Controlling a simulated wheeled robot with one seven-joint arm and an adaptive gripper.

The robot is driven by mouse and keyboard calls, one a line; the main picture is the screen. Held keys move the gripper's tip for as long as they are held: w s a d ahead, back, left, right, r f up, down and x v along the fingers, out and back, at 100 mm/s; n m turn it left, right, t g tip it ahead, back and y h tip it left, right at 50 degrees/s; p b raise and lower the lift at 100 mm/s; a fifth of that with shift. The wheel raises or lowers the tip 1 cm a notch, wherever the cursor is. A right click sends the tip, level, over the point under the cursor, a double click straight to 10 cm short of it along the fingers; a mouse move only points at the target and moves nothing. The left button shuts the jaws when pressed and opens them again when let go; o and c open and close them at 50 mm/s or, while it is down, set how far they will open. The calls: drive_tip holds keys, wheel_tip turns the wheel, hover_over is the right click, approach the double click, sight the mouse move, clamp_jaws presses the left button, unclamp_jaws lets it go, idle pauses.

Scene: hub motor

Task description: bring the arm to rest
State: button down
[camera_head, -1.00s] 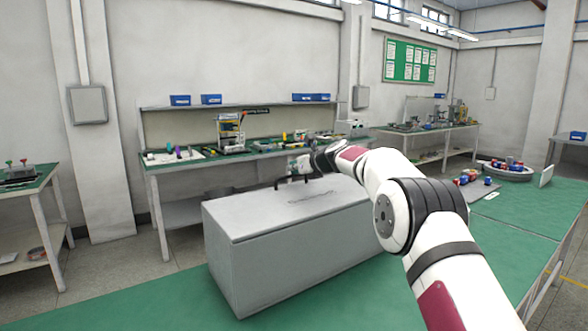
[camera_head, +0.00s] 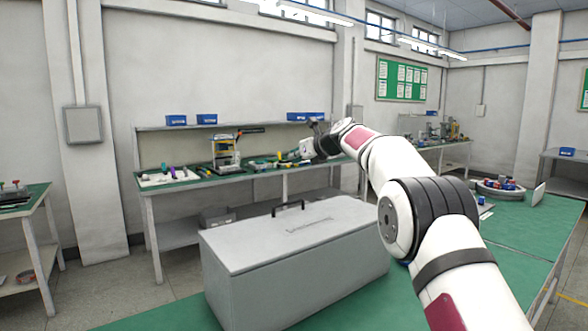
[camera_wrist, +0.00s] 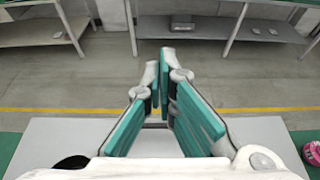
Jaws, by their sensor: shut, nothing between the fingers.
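My white arm (camera_head: 398,165) reaches from the lower right up over the grey box. My gripper (camera_head: 314,128) is raised above the box's far side, apart from the lid and its handle. In the wrist view my gripper (camera_wrist: 164,62) shows teal finger pads that come together at the tips, shut with nothing between them. The grey box (camera_head: 300,285) stands on the green bench top, its lid closed. Its black handle (camera_head: 289,205) is on top, and nothing holds it.
A long workbench (camera_head: 225,180) with tools stands behind the box, and another table (camera_head: 22,205) is at the left. The air above the lid is clear.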

drive_tip(key=s+d+r+n+g+h+p, duration=0.1)
drive_tip(key=s+d+r+n, duration=0.3)
drive_tip(key=s, duration=0.6)
drive_tip(key=s+d+r+n+g+h+p, duration=0.1)
drive_tip(key=s+d+n+h, duration=0.3)
drive_tip(key=s, duration=0.6)
drive_tip(key=s+d+r+n+g+y+p, duration=0.1)
drive_tip(key=s+d+r+n+p, duration=0.15)
drive_tip(key=s+n, duration=0.55)
drive_tip(key=s+d+f+n+g+h, duration=0.1)
drive_tip(key=s+d+f+n, duration=0.2)
drive_tip(key=s, duration=1)
drive_tip(key=s+d+f+n+g+h+p, duration=0.1)
drive_tip(key=s+d+f+n, duration=0.2)
drive_tip(key=s, duration=1.1)
drive_tip(key=s+d+f+n+g+h+p, duration=0.1)
drive_tip(key=s+f+n, duration=0.5)
drive_tip(key=s, duration=0.8)
wheel_tip(320, 180, down, 3)
drive_tip(key=d+g+h, duration=0.1)
drive_tip(key=d, duration=0.1)
drive_tip(key=shift+s+d+f+n, duration=0.2)
drive_tip(key=shift+d+n, duration=0.2)
